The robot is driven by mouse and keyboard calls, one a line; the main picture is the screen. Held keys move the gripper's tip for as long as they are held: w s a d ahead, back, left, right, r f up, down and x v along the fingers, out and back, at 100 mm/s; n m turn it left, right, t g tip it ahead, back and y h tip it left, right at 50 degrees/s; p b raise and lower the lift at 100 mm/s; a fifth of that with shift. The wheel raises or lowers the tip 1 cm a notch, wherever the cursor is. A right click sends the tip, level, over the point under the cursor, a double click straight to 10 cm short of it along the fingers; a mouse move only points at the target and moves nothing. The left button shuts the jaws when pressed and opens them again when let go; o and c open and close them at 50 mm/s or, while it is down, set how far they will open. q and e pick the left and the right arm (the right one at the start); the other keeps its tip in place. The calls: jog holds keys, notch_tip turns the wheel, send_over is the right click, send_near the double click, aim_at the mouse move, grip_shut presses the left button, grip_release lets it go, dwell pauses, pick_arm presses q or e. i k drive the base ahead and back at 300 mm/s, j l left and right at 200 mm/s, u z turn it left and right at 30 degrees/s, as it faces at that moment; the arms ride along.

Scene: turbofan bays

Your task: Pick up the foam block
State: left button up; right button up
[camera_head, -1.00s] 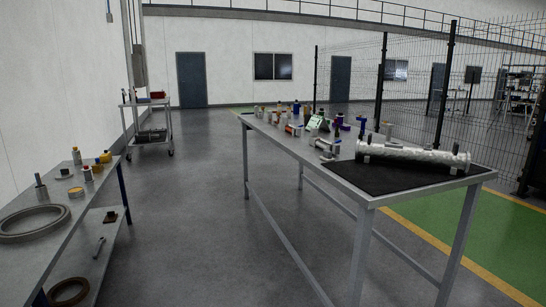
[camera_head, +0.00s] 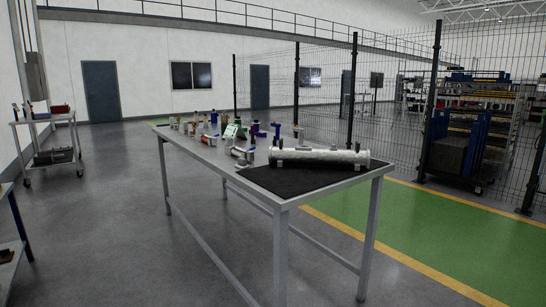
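I cannot make out a foam block for certain in this view. The long metal table (camera_head: 330,185) stands ahead, with several small bottles, cans and parts crowded toward its far left end, too small to tell apart. A silver wrapped cylinder (camera_head: 318,157) lies on a black mat (camera_head: 290,182) at the table's near right end. Neither of my grippers shows in the view.
A grey wheeled cart (camera_head: 48,122) stands by the left wall. Part of a workbench (camera_head: 14,240) shows at the left edge. A black mesh fence (camera_head: 395,130) runs behind the table, with shelving and a blue rack (camera_head: 458,140) beyond. Open floor lies left of the table.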

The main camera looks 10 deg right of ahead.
aim_at(241, 165)
jog(key=z, duration=0.3)
jog(key=i+j+z, duration=0.2)
jog(key=i+z, duration=0.3)
jog(key=i+j+z, duration=0.3)
jog(key=z, duration=0.15)
